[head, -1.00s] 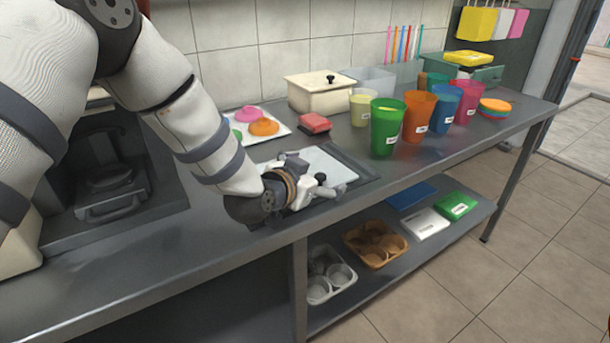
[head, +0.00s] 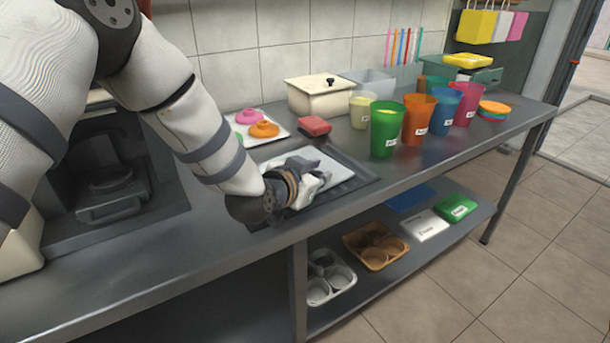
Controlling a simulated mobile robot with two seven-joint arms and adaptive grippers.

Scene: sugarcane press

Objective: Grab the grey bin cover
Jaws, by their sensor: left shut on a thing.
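The grey bin cover (head: 330,165) is a flat pale plate within a dark recessed frame (head: 358,181) in the counter, in the middle of the head view. My left gripper (head: 318,182) is low over the near part of the cover and shut on it, seemingly at its small dark knob. The fingers and wrist hide the knob and the near left part of the cover, so the exact hold is not clear. The cover appears to lie flat in the frame. My right gripper is not in view.
A cream lidded box (head: 320,97) and a red block (head: 314,127) stand behind the cover. A green cup (head: 384,130) and several other coloured cups stand to the right. The lower shelf holds a brown tray (head: 374,244) and boxes.

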